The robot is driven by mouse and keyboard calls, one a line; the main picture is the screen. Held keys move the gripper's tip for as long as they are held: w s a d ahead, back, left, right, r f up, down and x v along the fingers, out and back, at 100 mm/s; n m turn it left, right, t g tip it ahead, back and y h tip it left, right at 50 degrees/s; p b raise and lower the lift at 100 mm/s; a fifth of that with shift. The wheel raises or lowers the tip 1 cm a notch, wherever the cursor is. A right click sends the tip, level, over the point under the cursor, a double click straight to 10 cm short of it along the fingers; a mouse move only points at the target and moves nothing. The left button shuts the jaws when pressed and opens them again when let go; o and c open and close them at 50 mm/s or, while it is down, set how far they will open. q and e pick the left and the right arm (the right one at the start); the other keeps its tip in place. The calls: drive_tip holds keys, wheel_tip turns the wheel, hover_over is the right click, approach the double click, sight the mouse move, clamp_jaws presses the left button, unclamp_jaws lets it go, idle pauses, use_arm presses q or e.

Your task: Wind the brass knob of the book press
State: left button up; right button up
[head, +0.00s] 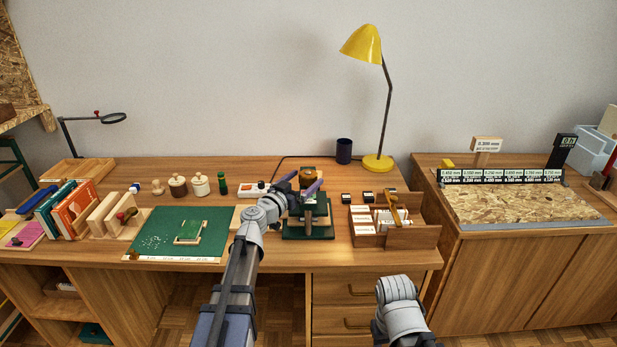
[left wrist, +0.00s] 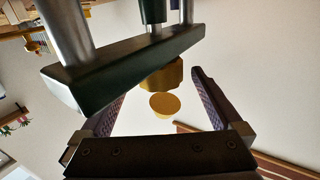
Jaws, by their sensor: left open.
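The book press (head: 308,228) is dark green and stands near the desk's front edge in the head view. Its brass knob (head: 307,173) shows at the top, partly hidden by my left gripper (head: 299,182). In the left wrist view the brass knob (left wrist: 163,105) and a brass collar (left wrist: 163,76) lie in the gap between the two open fingers of my left gripper (left wrist: 160,92). The press's green crossbar (left wrist: 130,65) and steel posts are close by. Neither finger visibly touches the knob. My right gripper is outside the frame.
A wooden tray (head: 413,237) with cards stands right of the press. A green cutting mat (head: 155,243) lies to the left. A yellow lamp (head: 378,162) and dark cup (head: 344,151) stand behind. A white box (head: 253,188) sits just left of the press.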

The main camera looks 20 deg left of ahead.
use_arm(q)
drive_tip(key=x, duration=0.2)
drive_tip(key=shift+w, duration=0.35)
drive_tip(key=c, duration=1.4)
drive_tip(key=shift+o, duration=0.2)
drive_tip(key=shift+s+d, duration=0.1)
drive_tip(key=shift+n+y, duration=0.3)
drive_tip(key=shift+y, duration=0.1)
